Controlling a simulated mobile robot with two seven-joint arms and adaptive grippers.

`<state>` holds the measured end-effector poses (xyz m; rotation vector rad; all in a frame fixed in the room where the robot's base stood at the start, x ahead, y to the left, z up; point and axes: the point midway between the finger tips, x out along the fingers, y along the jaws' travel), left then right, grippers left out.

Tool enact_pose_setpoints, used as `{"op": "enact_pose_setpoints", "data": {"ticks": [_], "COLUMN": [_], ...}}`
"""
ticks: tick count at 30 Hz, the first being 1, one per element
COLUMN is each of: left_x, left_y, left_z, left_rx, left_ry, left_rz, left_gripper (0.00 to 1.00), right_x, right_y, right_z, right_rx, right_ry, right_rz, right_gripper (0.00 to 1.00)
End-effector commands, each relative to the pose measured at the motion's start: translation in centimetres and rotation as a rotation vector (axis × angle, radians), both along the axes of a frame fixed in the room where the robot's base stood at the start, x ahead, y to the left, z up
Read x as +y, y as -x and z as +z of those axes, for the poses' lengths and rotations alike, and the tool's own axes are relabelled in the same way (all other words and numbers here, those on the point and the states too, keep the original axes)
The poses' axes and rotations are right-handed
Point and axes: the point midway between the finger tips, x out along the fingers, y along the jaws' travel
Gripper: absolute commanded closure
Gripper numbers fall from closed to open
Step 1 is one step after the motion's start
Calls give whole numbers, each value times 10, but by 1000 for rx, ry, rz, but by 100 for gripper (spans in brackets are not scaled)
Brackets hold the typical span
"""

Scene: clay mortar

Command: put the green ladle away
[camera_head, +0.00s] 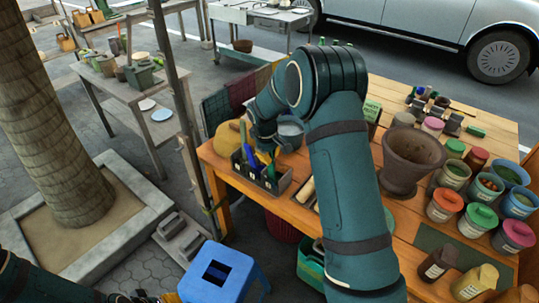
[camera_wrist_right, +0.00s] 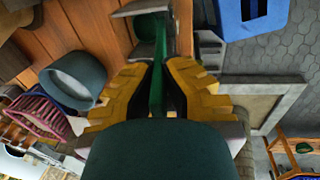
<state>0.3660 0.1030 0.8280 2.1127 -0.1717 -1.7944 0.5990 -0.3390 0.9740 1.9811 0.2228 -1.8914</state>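The green ladle (camera_wrist_right: 156,85) is between the yellow fingers of my right gripper (camera_wrist_right: 158,82) in the right wrist view. The fingers close on its handle from both sides. Its rounded dark green end (camera_wrist_right: 150,27) lies beyond the fingertips, beside grey walls. In the head view my right gripper (camera_head: 266,143) is over the dark compartment holder (camera_head: 270,185) at the table's left end, partly hidden by my wrist. Blue and green handles stand in the holder. I cannot tell whether the ladle touches the holder. My left gripper (camera_head: 145,298) barely shows at the bottom edge.
A brown mortar (camera_head: 410,160) stands right of my right arm, with several lidded pots beyond it. A grey bowl (camera_head: 290,128) and a yellow object (camera_head: 228,138) are near the holder. A blue stool (camera_head: 220,275) stands on the paving below.

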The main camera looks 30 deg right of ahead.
Motion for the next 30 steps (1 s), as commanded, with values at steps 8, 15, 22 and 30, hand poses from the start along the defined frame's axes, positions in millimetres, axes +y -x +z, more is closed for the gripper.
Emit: {"op": "enact_pose_setpoints", "data": {"ticks": [8,15,22,30], "left_x": [0,0,0,0], "left_y": [0,0,0,0], "left_z": [0,0,0,0], "left_rx": [0,0,-1,0], "left_ry": [0,0,1,0], "left_rz": [0,0,-1,0], "left_gripper": [53,53,53,53], "right_x": [0,0,1,9], "right_y": [0,0,0,3], "right_z": [0,0,8,58], "right_rx": [0,0,-2,-5], "right_ry": [0,0,0,0], "right_rz": [0,0,0,1], "right_gripper": [75,61,61,61]}}
